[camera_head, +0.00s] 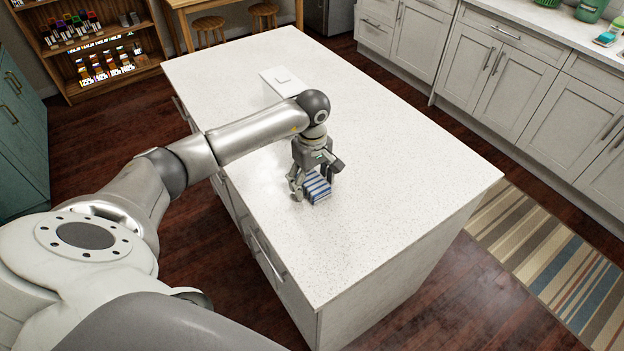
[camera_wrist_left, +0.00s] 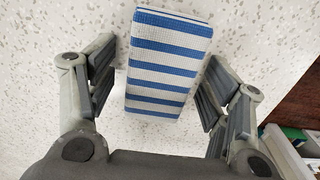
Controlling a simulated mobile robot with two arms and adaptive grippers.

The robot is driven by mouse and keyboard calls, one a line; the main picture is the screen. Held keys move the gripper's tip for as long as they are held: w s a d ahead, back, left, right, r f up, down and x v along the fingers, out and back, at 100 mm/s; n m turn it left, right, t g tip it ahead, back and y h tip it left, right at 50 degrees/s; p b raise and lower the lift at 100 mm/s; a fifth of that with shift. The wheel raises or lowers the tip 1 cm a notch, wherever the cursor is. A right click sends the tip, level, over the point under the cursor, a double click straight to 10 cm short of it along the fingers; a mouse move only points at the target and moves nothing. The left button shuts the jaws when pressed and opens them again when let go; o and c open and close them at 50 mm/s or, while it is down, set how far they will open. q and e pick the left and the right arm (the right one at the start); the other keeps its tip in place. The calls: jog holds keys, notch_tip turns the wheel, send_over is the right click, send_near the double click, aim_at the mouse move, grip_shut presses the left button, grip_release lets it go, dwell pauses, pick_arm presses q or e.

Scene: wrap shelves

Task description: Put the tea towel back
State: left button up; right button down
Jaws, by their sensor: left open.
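The tea towel (camera_head: 317,187) is a folded, blue-and-white striped bundle lying on the white speckled island top (camera_head: 400,180). My left gripper (camera_head: 316,188) is over it, pointing down, with its fingers on either side. In the left wrist view the towel (camera_wrist_left: 165,65) lies between the two open fingers of the left gripper (camera_wrist_left: 158,95), with a gap showing on both sides. The fingers partly hide the towel in the head view. My right gripper is not in view.
A white box-like object (camera_head: 283,82) stands on the island behind my left arm. A wooden shelf (camera_head: 100,50) with several small items stands at the back left. Cabinets (camera_head: 520,70) line the right, and a striped rug (camera_head: 550,260) lies on the floor. Most of the island top is clear.

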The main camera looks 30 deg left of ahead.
aim_at(312, 179)
pick_arm(q)
jog(key=shift+r, duration=0.25)
notch_tip(312, 179, up, 12)
jog(key=b, duration=0.3)
jog(key=shift+b, duration=0.3)
jog(key=shift+f, duration=0.1)
